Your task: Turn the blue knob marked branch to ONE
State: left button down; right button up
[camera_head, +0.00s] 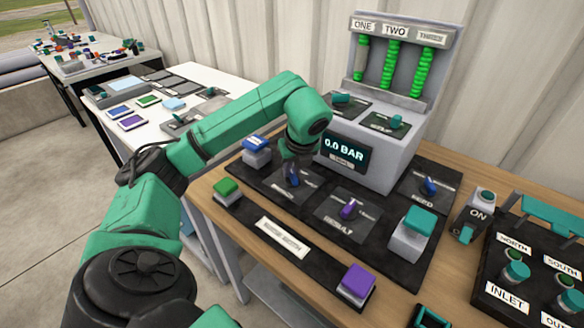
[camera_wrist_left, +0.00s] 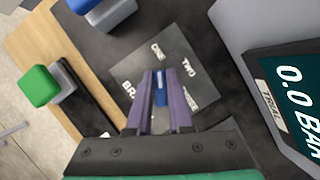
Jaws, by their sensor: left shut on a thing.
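The blue branch knob (camera_wrist_left: 160,97) sits on a grey plate (camera_wrist_left: 130,72) with labels ONE, TWO and a partly hidden third. The lettering at the plate's left is partly covered by a finger. My left gripper (camera_wrist_left: 160,76) is shut on the knob, one purple finger on each side. The knob's visible long side points up the wrist picture, roughly toward ONE. In the head view my left gripper (camera_head: 294,158) comes down over the blue knob (camera_head: 293,176), whose lower part shows. My right gripper is not clearly in view.
A display (camera_head: 345,150) reads 0.0 BAR; green columns (camera_head: 392,68) stand above it. A green button (camera_head: 226,188) and a blue button (camera_head: 256,150) flank the branch plate. A purple knob (camera_head: 349,208) and another blue knob (camera_head: 429,187) stand to the right.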

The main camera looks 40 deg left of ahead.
pick_arm(q)
jog(key=c, duration=0.8)
grip_release()
jog(key=v, duration=0.2)
jog(key=shift+d+r, duration=0.15)
jog(key=shift+r, duration=0.2)
jog(key=p+v, duration=0.7)
jog(key=v, duration=0.4)
jog(key=shift+s+d+r+p, duration=0.2)
jog(key=shift+r+p, duration=0.1)
jog(key=shift+p, duration=0.05)
jog(key=shift+r, duration=0.1)
